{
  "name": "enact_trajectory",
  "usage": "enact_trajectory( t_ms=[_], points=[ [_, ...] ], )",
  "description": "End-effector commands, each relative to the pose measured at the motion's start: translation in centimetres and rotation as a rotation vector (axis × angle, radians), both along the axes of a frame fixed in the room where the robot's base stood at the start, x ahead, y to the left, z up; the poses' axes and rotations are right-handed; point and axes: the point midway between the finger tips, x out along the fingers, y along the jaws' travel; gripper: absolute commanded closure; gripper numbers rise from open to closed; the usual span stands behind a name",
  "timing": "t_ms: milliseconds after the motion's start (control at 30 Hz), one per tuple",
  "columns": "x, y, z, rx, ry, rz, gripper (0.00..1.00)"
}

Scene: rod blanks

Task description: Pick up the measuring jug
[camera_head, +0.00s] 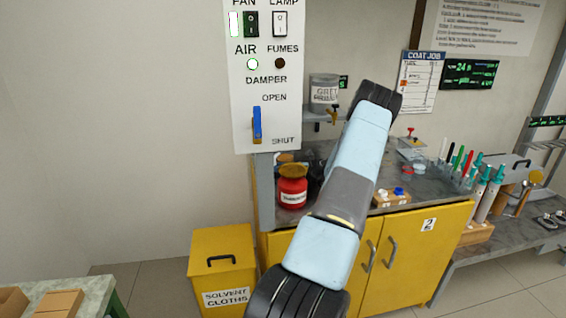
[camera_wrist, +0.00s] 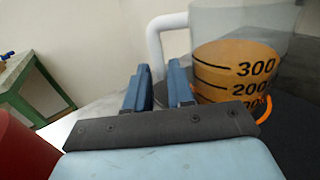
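The measuring jug (camera_wrist: 236,75) stands at the right in the wrist view. It is clear, with amber liquid, black marks including 300 and 200, and a white handle (camera_wrist: 154,45) on its left side. My gripper (camera_wrist: 160,70) is open, with two blue fingers spread apart. The handle's lower part shows in the gap between the fingers; whether it is fully inside their reach I cannot tell. No contact shows. In the head view I cannot make out the jug or my fingers; my arm covers part of the bench.
A red jar (camera_head: 292,190) stands on the bench, and a red surface (camera_wrist: 18,150) shows close at left in the wrist view. A grey tin (camera_head: 324,92) sits on a shelf above. A small tray (camera_head: 391,199) and pens in a rack (camera_head: 456,172) are farther right.

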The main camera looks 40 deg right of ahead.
Motion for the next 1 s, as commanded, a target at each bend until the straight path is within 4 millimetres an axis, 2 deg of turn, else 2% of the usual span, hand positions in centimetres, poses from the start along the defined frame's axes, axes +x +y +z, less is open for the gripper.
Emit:
enact_trajectory(
  t_ms=[100,267,467,700,1000],
  points=[
    [1.6,0.8,-0.1,0.000,-0.001,0.001,0.77],
    [2.9,1.4,-0.1,-0.001,0.000,0.000,0.77],
    [3.0,1.4,-0.1,-0.001,0.000,0.000,0.77],
    [3.0,1.4,-0.1,0.000,0.000,0.000,0.99],
    [3.0,1.5,-0.1,0.000,0.000,0.000,1.00]
  ],
)
